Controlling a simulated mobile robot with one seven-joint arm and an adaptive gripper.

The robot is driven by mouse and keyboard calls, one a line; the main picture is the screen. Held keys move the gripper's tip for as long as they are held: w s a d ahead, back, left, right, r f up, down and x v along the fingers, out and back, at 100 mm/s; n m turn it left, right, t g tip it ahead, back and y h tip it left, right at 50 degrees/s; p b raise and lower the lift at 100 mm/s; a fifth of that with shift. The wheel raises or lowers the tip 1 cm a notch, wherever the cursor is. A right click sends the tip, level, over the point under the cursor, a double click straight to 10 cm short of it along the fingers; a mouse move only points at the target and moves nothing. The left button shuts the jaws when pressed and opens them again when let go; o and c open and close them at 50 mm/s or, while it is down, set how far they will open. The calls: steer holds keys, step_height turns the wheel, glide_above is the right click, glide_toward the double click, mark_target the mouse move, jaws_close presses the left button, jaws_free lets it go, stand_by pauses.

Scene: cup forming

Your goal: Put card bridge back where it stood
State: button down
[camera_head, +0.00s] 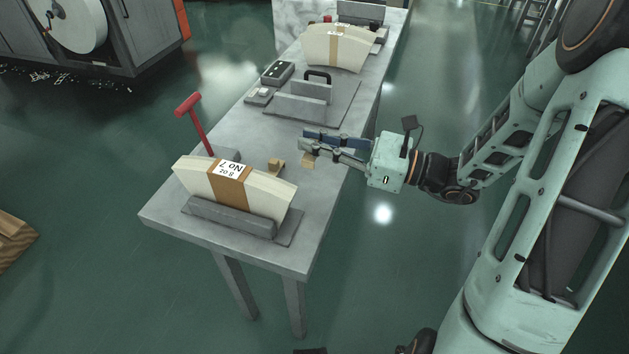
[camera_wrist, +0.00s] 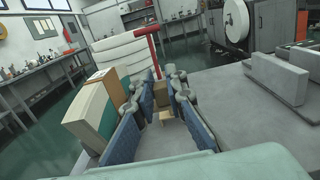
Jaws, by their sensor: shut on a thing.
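My gripper (camera_head: 307,143) reaches in from the right, low over the grey table (camera_head: 225,262). Its blue-padded fingers are shut on a small light-tan piece, which I take to be the card bridge (camera_head: 309,160). The card bridge shows below the fingers; I cannot tell whether it touches the tabletop. In the wrist view the card bridge (camera_wrist: 167,118) shows between the fingers (camera_wrist: 164,88), partly hidden by them. A small brown block (camera_head: 275,167) sits on the table to its left; it also shows beyond the fingers in the wrist view (camera_wrist: 161,92).
A curved stack of cup blanks (camera_head: 185,180) with a brown band stands in a grey holder (camera_head: 222,221) at the near end. A red T-handled post (camera_head: 197,125) rises behind it. A grey plate with uprights (camera_head: 301,108), a control box (camera_head: 278,73) and another stack (camera_head: 335,50) are farther back.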

step_height(320, 180, down, 8)
steer(key=shift+r+b, duration=0.1)
steer(key=shift+b, duration=0.9)
steer(key=c, duration=2)
jaws_free()
steer(key=shift+o, duration=0.2)
steer(key=shift+d, duration=0.15)
steer(key=p+v, duration=0.1)
steer(key=v, duration=1)
steer(key=shift+s+d+p, duration=0.2)
steer(key=shift+d+p, duration=0.15)
